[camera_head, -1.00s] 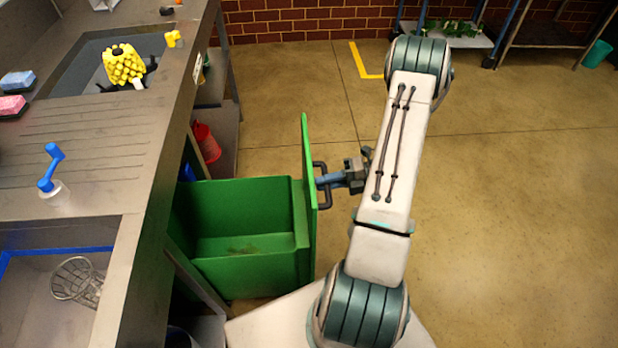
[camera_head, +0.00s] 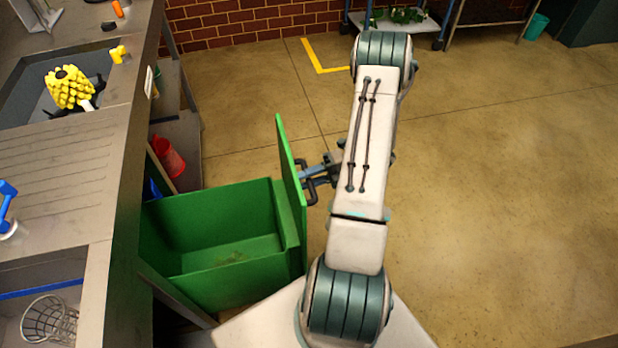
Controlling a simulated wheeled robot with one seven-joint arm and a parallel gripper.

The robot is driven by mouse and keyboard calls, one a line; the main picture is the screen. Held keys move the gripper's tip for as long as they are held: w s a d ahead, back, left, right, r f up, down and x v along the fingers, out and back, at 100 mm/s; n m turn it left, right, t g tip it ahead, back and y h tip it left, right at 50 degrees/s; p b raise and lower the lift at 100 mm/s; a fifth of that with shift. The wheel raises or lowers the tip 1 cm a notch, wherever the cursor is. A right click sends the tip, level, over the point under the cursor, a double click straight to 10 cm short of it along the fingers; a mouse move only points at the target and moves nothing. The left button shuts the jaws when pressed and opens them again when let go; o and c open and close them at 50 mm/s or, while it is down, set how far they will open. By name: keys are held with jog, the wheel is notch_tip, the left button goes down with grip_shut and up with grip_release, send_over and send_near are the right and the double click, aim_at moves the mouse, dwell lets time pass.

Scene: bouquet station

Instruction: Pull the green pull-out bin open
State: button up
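The green pull-out bin (camera_head: 222,268) stands out from under the counter on the left, its inside showing and looking empty. Its tall green front panel (camera_head: 290,190) faces right and leans a little in the picture. A dark bar handle (camera_head: 309,196) is on the outer face of the panel. My gripper (camera_head: 313,176) is at this handle, with its fingers apart, one on either side of the bar as far as I can see. The wrist is partly hidden behind my white forearm.
The steel counter (camera_head: 62,175) with sinks runs along the left. A red bucket (camera_head: 168,157) is on the shelf beneath it. The concrete floor (camera_head: 480,200) to the right is clear. A wheeled rack (camera_head: 395,22) stands at the back wall.

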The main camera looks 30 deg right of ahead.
jog(key=v, duration=1.3)
jog(key=shift+d, duration=0.4)
jog(key=shift+s+r, duration=0.1)
jog(key=w+a+r+n+g+h+p, duration=0.2)
jog(key=a+r+n+g+h+p, duration=0.4)
jog(key=a+r+n, duration=1.15)
jog(key=s+a+r+n+t+h+p, duration=0.2)
jog(key=s+a+r+n+h, duration=0.2)
jog(key=r+n, duration=0.3)
jog(key=s+a+r+n+t+h+p, duration=0.2)
jog(key=a+r+n, duration=0.4)
jog(key=n, duration=0.9)
jog(key=shift+s+a+r+h+p, duration=0.3)
jog(key=shift+s+r+h+p, duration=0.2)
jog(key=shift+s+r+h, duration=0.8)
